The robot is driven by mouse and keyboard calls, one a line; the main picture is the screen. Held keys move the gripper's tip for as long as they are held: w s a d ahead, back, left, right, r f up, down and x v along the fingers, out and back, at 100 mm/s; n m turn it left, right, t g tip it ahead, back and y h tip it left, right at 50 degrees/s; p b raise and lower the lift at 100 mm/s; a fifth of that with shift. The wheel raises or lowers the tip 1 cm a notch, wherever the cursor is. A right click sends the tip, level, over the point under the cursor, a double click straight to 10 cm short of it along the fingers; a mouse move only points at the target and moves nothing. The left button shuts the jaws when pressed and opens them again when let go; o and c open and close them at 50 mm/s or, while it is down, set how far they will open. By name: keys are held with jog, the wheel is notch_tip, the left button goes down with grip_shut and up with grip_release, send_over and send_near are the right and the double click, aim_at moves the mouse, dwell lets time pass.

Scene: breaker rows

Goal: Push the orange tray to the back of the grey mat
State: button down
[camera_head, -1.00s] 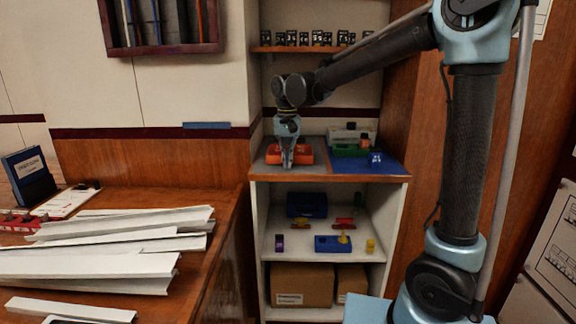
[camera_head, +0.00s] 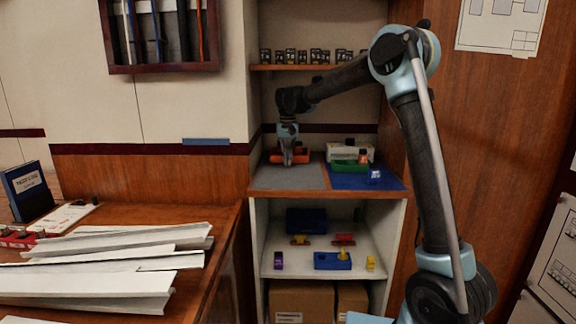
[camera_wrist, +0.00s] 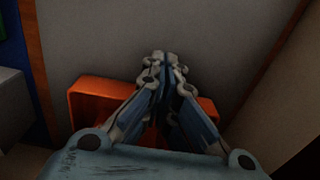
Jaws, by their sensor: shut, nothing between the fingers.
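The orange tray (camera_head: 301,157) sits at the back end of the grey mat (camera_head: 288,179), close to the back of the shelf top. Bare mat lies in front of it. My shut, empty gripper (camera_head: 288,162) points down at the tray's front side, hiding its middle. In the wrist view, the fingertips (camera_wrist: 166,58) are together over the grey mat (camera_wrist: 150,25), with the orange tray (camera_wrist: 93,102) behind them. The fingers hide part of the tray. I cannot tell whether they touch it.
To the right, a blue mat (camera_head: 350,182) holds a green tray (camera_head: 349,166), a white box (camera_head: 345,150) and a small blue item (camera_head: 374,176). A narrow wooden strip divides the mats. The shelf with several dark breakers (camera_head: 312,56) is above. The cabinet's side wall is close by.

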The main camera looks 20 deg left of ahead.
jog(key=shift+w+a, duration=0.2)
jog(key=shift+w, duration=0.55)
